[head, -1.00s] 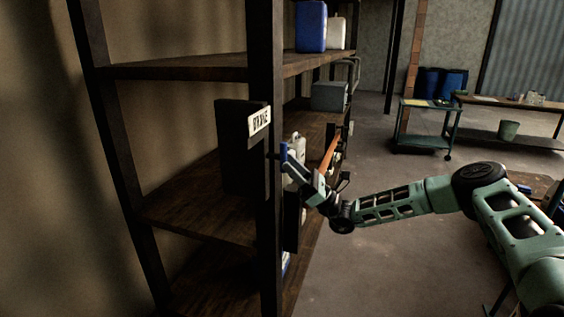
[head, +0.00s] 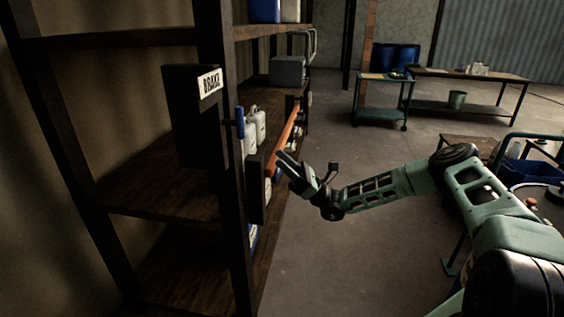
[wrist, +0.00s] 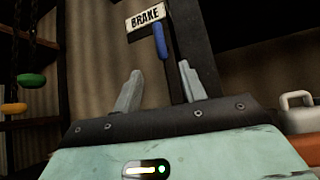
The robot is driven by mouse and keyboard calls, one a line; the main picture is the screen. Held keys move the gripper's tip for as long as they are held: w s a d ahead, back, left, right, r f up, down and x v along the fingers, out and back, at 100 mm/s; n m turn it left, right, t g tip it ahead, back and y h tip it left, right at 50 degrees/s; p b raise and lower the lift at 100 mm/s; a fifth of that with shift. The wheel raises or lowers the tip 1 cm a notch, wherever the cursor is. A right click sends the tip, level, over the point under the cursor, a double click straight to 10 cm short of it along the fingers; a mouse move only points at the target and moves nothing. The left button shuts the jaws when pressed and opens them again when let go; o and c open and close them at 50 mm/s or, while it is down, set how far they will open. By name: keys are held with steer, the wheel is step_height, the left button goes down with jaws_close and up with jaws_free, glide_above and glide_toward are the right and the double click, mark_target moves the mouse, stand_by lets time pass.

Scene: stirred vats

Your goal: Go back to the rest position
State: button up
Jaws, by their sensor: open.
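My gripper (head: 284,166) is open and empty in the head view, beside the shelf rack and apart from the brake lever. In the wrist view its two fingers (wrist: 160,88) stand wide apart with nothing between them. The blue brake lever handle (head: 240,122) sticks out by the rack post. It also shows in the wrist view (wrist: 160,41), beyond the fingers. The white BRAKE sign (head: 209,83) is on a dark box (head: 187,125) on the rack post. The sign also shows in the wrist view (wrist: 145,17).
The shelf rack (head: 213,150) stands on the left with white jugs (head: 257,125) and an orange bar (head: 284,135) along its front. A green cart (head: 381,103) and a long table (head: 470,75) stand far back. The floor (head: 345,240) right of the rack is clear.

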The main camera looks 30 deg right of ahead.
steer(key=s+a+n+g+h, duration=1)
steer(key=s+a+n+g, duration=0.6)
steer(key=s+a+g, duration=0.55)
steer(key=s+a+n+t+h, duration=0.1)
steer(key=s+n+t+h, duration=0.1)
steer(key=s+n+h, duration=0.55)
steer(key=s+d+r+n+t+h, duration=0.3)
steer(key=s+d+n+t+h, duration=0.3)
steer(key=s+n+t, duration=0.1)
steer(key=shift+s+n+t, duration=0.35)
steer(key=shift+s, duration=0.5)
